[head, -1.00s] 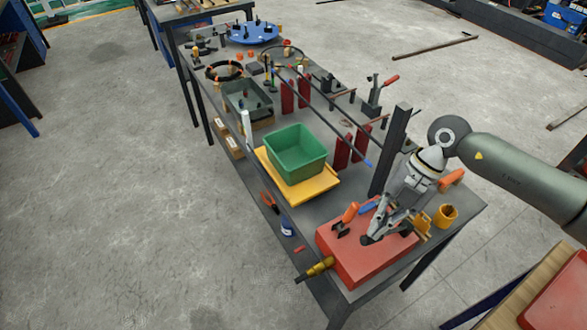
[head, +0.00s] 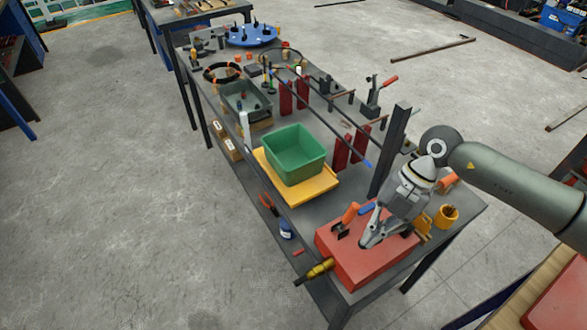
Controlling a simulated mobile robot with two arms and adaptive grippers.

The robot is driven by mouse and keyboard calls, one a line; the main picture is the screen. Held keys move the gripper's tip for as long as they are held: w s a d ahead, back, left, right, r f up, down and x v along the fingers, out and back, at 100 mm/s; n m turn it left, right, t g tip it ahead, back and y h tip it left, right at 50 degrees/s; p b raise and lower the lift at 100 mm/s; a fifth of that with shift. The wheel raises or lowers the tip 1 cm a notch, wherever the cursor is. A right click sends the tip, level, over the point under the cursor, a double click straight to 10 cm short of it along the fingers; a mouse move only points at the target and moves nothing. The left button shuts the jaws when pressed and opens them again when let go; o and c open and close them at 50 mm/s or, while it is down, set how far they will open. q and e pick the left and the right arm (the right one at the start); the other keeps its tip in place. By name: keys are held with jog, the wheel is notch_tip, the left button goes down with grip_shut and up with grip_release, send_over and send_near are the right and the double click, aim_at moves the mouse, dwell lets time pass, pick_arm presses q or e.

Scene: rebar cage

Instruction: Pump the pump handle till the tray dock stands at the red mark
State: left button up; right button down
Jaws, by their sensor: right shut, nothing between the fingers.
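The tray dock appears to be the yellow plate (head: 322,192) at the middle of the bench, with a green bin (head: 296,152) on it. A red box (head: 352,262) with a brass fitting (head: 318,269), seemingly the pump, sits at the near end. An orange grip (head: 350,212) and a blue grip (head: 367,208) show by it, and another orange grip (head: 447,181) shows behind my wrist. I cannot tell which is the pump handle. My right gripper (head: 369,240) is shut and empty, pointing down over the red box. I cannot make out the red mark. My left gripper is not in view.
A dark upright post (head: 391,150) stands beside my right gripper. A yellow cup (head: 446,215) is at the right corner. Red blocks (head: 341,153), clamps and a blue disc (head: 252,36) fill the far bench.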

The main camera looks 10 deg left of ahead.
jog(key=shift+f, duration=0.15)
jog(key=shift+s+a+f+b, duration=0.15)
jog(key=shift+a+f+b, duration=0.15)
jog(key=shift+f, duration=0.45)
jog(key=shift+s+a+f+b, duration=0.15)
jog(key=shift+f+b, duration=0.3)
jog(key=shift+f, duration=0.1)
jog(key=shift+s+a+f+b, duration=0.15)
jog(key=shift+f+b, duration=0.3)
jog(key=shift+f, duration=0.25)
jog(key=shift+f+b, duration=0.4)
jog(key=shift+f, duration=0.15)
jog(key=shift+s+a+r+p+v, duration=0.1)
jog(key=shift+p+v, duration=0.7)
jog(key=shift+v, duration=0.55)
jog(key=shift+s+a+r+p+v, duration=0.15)
jog(key=shift+p+v, duration=0.65)
jog(key=shift+v, duration=0.55)
jog(key=shift+s+a+p+v, duration=0.1)
jog(key=shift+p+v, duration=0.7)
jog(key=shift+v, duration=0.55)
